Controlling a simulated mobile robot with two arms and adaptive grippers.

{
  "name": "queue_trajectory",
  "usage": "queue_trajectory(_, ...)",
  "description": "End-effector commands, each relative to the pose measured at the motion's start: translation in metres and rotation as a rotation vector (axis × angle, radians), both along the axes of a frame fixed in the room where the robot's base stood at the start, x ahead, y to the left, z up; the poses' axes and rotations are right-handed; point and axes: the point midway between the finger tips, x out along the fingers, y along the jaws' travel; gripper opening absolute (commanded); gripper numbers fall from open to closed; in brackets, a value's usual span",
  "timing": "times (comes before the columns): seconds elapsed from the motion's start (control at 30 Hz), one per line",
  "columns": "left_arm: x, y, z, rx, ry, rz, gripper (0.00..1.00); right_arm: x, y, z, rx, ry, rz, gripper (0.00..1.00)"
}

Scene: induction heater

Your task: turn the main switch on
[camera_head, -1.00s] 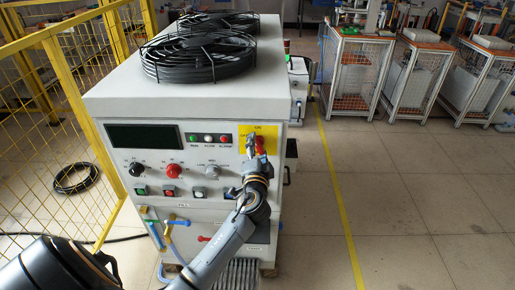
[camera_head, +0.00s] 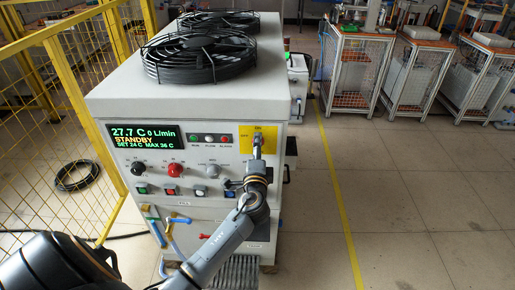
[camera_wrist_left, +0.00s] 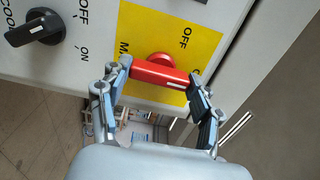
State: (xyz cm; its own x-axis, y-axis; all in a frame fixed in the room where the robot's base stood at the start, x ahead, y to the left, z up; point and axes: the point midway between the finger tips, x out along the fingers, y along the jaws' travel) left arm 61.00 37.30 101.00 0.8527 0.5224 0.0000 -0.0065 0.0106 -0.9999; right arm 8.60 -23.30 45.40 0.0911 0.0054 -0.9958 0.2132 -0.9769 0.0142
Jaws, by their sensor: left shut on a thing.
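The main switch is a red rotary handle (camera_wrist_left: 160,75) on a yellow plate (camera_wrist_left: 200,45) on the front of the heater cabinet. The wrist view shows an OFF label on the plate and a partly covered label near the handle's white-marked end. My left gripper (camera_head: 257,140) is shut on the red handle, one finger at each end, as the wrist view (camera_wrist_left: 160,88) shows. In the head view the gripper hides most of the handle. The heater's display (camera_head: 144,137) is lit and reads 27.7 C, 0 L/min, STANDBY. My right gripper is not in view.
A black knob (camera_wrist_left: 35,28) sits beside the yellow plate in the wrist view. More knobs and buttons, including a red knob (camera_head: 175,170), line the front panel. Black fans (camera_head: 200,57) stand on top. A yellow fence (camera_head: 50,110) is at left; floor at right is open.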

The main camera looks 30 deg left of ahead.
Motion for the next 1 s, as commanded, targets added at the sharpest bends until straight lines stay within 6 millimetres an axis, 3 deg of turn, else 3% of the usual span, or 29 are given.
queue_trajectory(0.27, 0.0, 0.0, -0.001, 0.005, 0.005, 0.0, 0.32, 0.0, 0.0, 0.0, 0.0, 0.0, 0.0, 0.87)
queue_trajectory(0.3, 0.0, 0.0, -0.001, 0.005, 0.005, 0.0, 0.68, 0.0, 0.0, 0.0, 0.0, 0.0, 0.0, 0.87)
queue_trajectory(0.4, 0.0, 0.0, -0.001, 0.005, 0.004, 0.0, 0.87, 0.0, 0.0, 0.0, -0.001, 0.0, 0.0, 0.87)
queue_trajectory(0.77, -0.001, -0.001, 0.0, 0.003, 0.002, 0.0, 0.87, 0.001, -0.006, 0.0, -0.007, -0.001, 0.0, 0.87)
queue_trajectory(1.0, -0.029, -0.018, -0.002, -0.002, 0.003, -0.001, 0.87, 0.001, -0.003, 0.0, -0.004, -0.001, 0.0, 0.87)
